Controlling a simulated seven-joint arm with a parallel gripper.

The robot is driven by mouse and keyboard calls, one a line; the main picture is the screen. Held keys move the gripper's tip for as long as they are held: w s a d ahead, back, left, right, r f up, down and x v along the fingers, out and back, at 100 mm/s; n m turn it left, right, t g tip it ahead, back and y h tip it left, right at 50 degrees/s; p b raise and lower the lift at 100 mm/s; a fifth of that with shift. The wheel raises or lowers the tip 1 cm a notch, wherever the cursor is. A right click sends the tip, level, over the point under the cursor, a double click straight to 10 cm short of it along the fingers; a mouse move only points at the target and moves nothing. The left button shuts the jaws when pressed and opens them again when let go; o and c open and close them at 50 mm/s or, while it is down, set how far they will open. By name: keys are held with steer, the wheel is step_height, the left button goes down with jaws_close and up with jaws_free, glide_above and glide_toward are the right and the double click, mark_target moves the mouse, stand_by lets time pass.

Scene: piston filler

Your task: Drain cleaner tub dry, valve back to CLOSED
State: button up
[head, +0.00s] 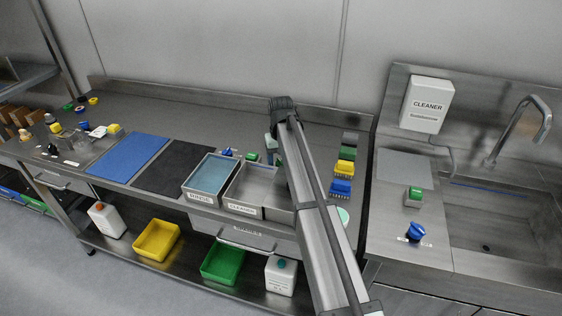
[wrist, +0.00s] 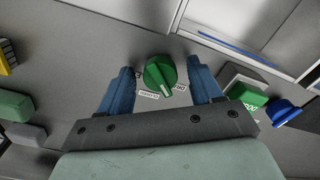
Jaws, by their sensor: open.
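The CLEANER tub (head: 243,210) stands on the bench right of the blue-filled RINSE tub (head: 201,196). Its visible interior looks grey; I cannot tell whether liquid is in it. A tub edge with a blue line inside (wrist: 225,40) shows at the top right of the wrist view. A green valve knob (wrist: 160,75) sits between the two blue fingers of my open gripper (wrist: 161,88), apart from both. Its white mark points down and slightly right, between two small labels; the wording is too small to read surely. My arm hides this knob in the head view.
A green block on a grey box (wrist: 246,94) and a blue knob (wrist: 287,112) are close beside my right-hand finger in the wrist view. The sink (head: 500,225) is at the right.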

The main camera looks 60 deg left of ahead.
steer(key=c, duration=1.1)
steer(key=shift+o, duration=0.2)
steer(key=shift+m, duration=0.3)
steer(key=m, duration=0.4)
steer(key=shift+s+m, duration=0.1)
steer(key=shift+m, duration=1.9)
steer(key=o, duration=1.1)
steer(key=shift+c, duration=0.2)
